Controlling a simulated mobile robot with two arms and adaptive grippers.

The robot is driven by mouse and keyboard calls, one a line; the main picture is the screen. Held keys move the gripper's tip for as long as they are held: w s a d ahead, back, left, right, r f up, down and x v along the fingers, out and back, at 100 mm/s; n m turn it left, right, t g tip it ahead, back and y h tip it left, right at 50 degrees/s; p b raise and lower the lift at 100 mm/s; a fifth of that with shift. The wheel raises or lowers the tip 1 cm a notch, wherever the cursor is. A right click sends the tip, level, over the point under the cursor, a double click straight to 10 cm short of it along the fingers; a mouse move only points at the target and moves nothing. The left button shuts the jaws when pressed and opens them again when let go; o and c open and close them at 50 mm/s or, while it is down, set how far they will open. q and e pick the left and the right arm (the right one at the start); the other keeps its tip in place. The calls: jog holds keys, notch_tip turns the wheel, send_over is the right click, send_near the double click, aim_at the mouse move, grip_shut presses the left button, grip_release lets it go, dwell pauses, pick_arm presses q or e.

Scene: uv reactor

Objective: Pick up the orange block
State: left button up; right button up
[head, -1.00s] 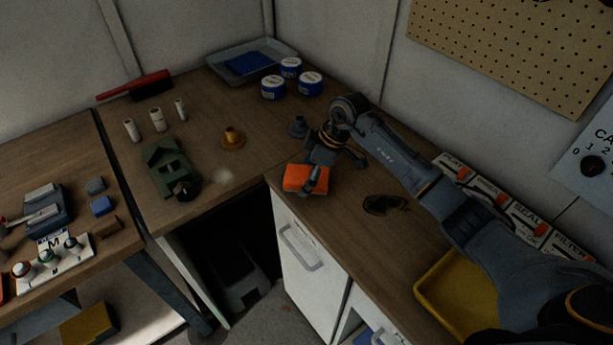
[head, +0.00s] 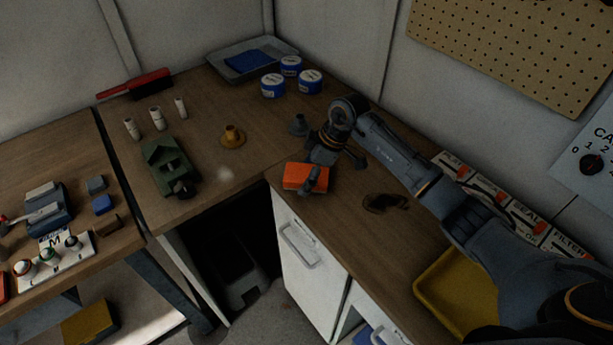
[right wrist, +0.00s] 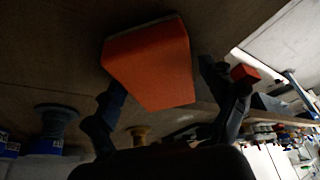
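The orange block (head: 296,176) lies on the brown worktop near its inner corner, above the white cabinet. My right gripper (head: 337,176) is low over the worktop at the block's right side, with its fingers spread. In the head view one finger overlaps the block's right part and the other stands apart to the right. In the right wrist view the orange block (right wrist: 150,65) shows large between the two spread fingers, with a gap to the right finger. I cannot tell whether the left finger touches it. My left gripper is not in view.
A grey funnel-like piece (head: 298,125) stands just behind my right gripper, and a brass one (head: 232,137) stands to the left. Blue-white tins (head: 310,82) are at the back. A yellow tray (head: 432,290) lies at the front right. The worktop edge is close to the block.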

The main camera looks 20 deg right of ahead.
aim_at(302, 172)
jog(key=c, duration=1)
jog(key=shift+r+b, duration=0.35)
jog(key=shift+r, duration=0.1)
notch_tip(302, 172, up, 3)
jog(key=shift+f+b, duration=0.15)
jog(key=shift+b, duration=0.55)
jog(key=s+a+r, duration=0.1)
jog(key=s+r, duration=0.2)
jog(key=s, duration=0.1)
jog(key=s+a+r+b, duration=0.1)
jog(key=s+a+r, duration=0.1)
jog(key=s, duration=0.3)
jog(key=s+a+r, duration=0.1)
jog(key=s+r, duration=0.3)
jog(key=r, duration=0.1)
jog(key=shift+s+a, duration=0.2)
